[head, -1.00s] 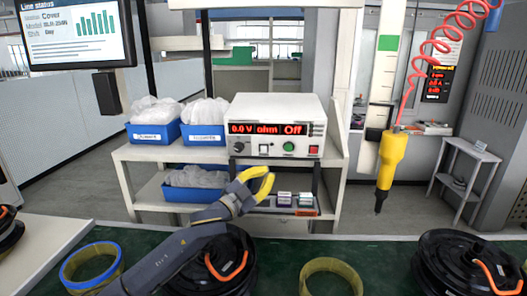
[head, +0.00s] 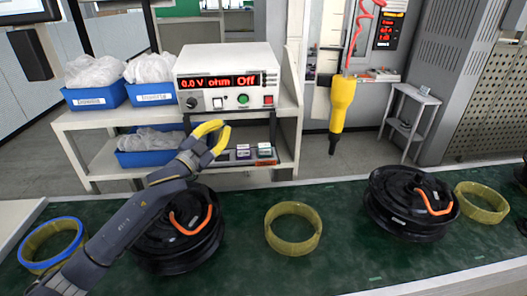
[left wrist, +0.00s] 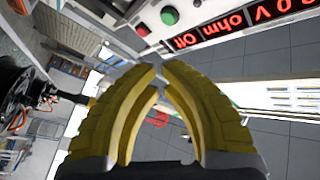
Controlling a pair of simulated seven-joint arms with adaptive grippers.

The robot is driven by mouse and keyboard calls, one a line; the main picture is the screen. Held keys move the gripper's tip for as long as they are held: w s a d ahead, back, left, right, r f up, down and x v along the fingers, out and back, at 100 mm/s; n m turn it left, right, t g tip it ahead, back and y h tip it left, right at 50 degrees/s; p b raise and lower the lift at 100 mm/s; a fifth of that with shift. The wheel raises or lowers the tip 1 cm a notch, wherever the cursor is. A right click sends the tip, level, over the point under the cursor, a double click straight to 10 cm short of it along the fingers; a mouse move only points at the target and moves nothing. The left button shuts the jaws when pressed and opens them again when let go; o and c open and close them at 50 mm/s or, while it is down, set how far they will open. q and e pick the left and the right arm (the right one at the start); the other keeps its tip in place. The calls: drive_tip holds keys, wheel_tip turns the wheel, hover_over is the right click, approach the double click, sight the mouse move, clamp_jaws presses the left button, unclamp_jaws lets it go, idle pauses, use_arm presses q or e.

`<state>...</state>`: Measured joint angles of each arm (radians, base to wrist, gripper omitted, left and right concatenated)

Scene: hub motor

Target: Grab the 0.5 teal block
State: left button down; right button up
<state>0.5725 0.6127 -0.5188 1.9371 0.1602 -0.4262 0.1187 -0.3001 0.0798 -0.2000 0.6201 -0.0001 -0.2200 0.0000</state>
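A tester with a red display reading "0.0 V ohm Off" (head: 228,80) stands on the shelf unit. Small blocks sit in a row on the lower shelf below it. One looks teal-green on top, the teal block (head: 264,150); a purple-topped block (head: 243,152) is left of it. Size marks are too small to read. My left gripper (head: 226,128), with yellow curved fingers, is in front of the shelf, left of the blocks and apart from them. Its fingertips (left wrist: 159,68) nearly meet, with nothing held between them. The blocks cannot be made out in the left wrist view. My right gripper is not in view.
Blue bins (head: 95,97) with clear bags stand on the left shelves. On the green bench lie black hub motors (head: 400,205) with orange cables and yellow rings (head: 293,250). A yellow tool (head: 342,103) hangs on a red coil. The bench front is free.

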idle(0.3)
use_arm(q)
drive_tip(key=c, duration=0.9)
unclamp_jaws()
